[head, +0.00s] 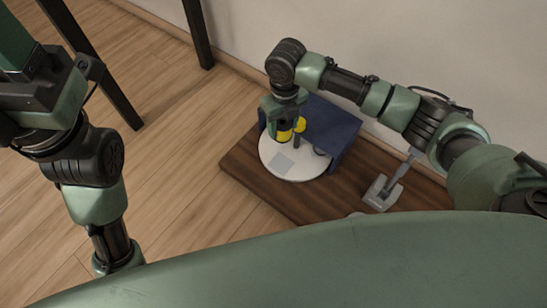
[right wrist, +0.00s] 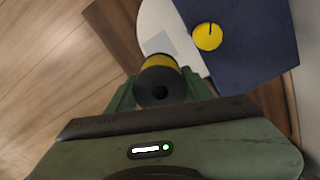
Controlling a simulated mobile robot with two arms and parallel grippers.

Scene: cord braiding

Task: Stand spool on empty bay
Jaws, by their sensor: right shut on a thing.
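My right gripper (head: 284,122) is shut on a dark spool with a yellow band (head: 284,136) and holds it at the white round plate. The held spool also shows in the right wrist view (right wrist: 159,62), between the fingers (right wrist: 158,90). I cannot tell whether it touches the plate. The white plate (head: 270,162) carries a grey square bay (head: 284,160), which looks empty; it lies just beyond the held spool in the right wrist view (right wrist: 158,43). My left gripper is out of sight.
A dark blue block (head: 335,122) stands close behind and right of the plate. A grey stand-like tool (head: 382,192) is on the brown wooden board (head: 240,160) to the right. Black legs (head: 199,35) stand at the back left. The wooden floor on the left is clear.

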